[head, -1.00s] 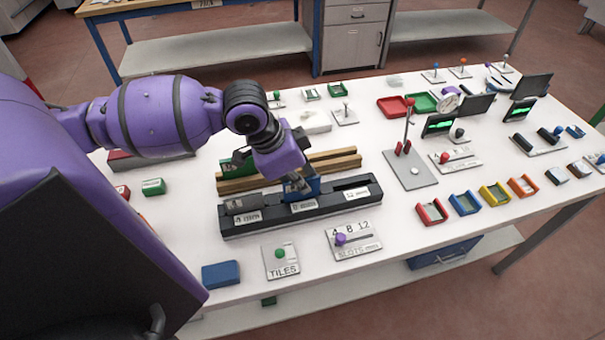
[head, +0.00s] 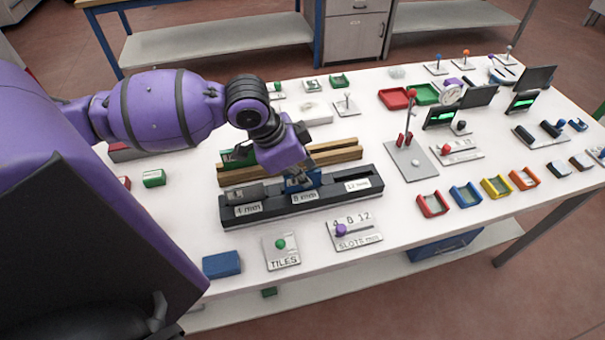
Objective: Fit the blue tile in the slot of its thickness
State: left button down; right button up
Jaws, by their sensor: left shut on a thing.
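The black slot block (head: 290,208) lies on the white table, with labels reading 4 mm, 8 mm and 12 mm from left to right. The blue tile (head: 311,181) stands at the middle slot, marked 8 mm, with only a low upper part showing above the block. My left gripper (head: 298,178) is shut on it from above and partly hides it. A dark grey tile (head: 241,192) sits at the 4 mm slot, and the 12 mm slot (head: 352,176) looks empty. My right gripper is not in view.
Wooden rails (head: 335,154) with a green tile (head: 238,158) lie just behind the block. In front are a TILES plate (head: 283,256), a SLOTS mm plate (head: 357,234) and a blue block (head: 222,265). A lever stand (head: 411,165) and coloured trays are to the right.

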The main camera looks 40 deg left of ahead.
pick_arm(q)
jog(key=shift+f, duration=0.3)
jog(key=c, duration=1.8)
grip_release()
jog(key=shift+c, duration=0.2)
jog(key=v, duration=1)
jog(key=shift+s+a+r, duration=0.1)
jog(key=shift+v, duration=0.85)
